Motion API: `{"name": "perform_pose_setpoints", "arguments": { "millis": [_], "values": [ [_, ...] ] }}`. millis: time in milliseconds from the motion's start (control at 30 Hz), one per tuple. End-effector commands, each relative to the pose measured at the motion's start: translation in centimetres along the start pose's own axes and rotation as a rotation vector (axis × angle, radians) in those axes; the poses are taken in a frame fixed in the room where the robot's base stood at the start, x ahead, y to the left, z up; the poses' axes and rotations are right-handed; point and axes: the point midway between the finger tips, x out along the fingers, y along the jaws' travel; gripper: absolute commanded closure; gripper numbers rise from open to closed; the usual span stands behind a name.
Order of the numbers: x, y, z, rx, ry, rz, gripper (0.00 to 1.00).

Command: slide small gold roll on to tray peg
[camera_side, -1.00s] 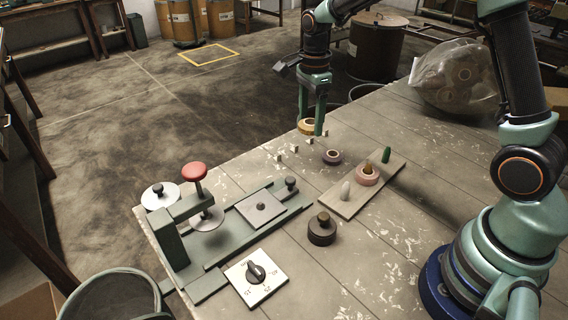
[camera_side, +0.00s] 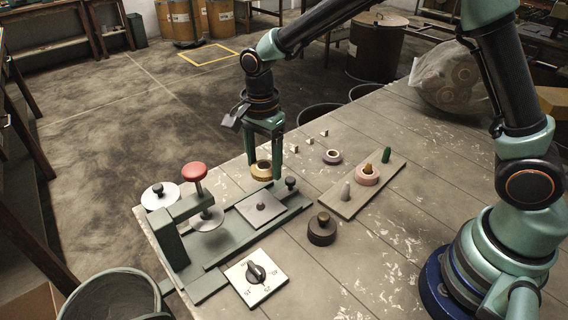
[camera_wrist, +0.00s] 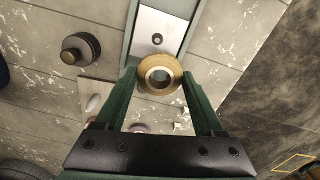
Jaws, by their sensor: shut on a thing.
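My gripper (camera_side: 266,170) is shut on the small gold roll (camera_side: 261,170) and holds it above the far end of the green winding fixture. The roll (camera_wrist: 160,76) also shows between my fingers in the wrist view, its open hole visible. The tray (camera_side: 345,206) is a pale board on the table to the right. It has a white peg (camera_side: 346,190), a green peg (camera_side: 386,155) and a tan-tipped peg (camera_side: 368,168) between them. A pink roll (camera_side: 366,177) sits around the tan-tipped peg.
The winding fixture (camera_side: 222,232) has a red knob (camera_side: 194,171) and a sliding plate (camera_side: 260,208). A dark weight (camera_side: 321,231), a dial plate (camera_side: 256,277), a mauve roll (camera_side: 332,156) and small pale blocks stand on the table. A plastic bag (camera_side: 446,76) lies at the back right.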

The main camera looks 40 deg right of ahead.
Motion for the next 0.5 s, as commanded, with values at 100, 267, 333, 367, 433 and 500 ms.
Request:
{"name": "perform_pose_setpoints", "arguments": {
  "millis": [100,267,333,367,433,500],
  "values": [
    [1.2,0.5,2.0,-0.057,0.000,0.001,0.83],
    [1.9,0.7,2.8,-0.082,0.000,-0.001,0.83],
    [2.1,0.7,2.8,-0.082,0.000,-0.001,0.83],
    [2.2,0.7,2.8,-0.082,0.000,-0.001,0.83],
    [2.5,0.7,2.8,-0.081,0.000,0.000,0.83],
    [2.9,0.7,2.8,-0.080,0.000,0.001,0.83]
  ]
}}
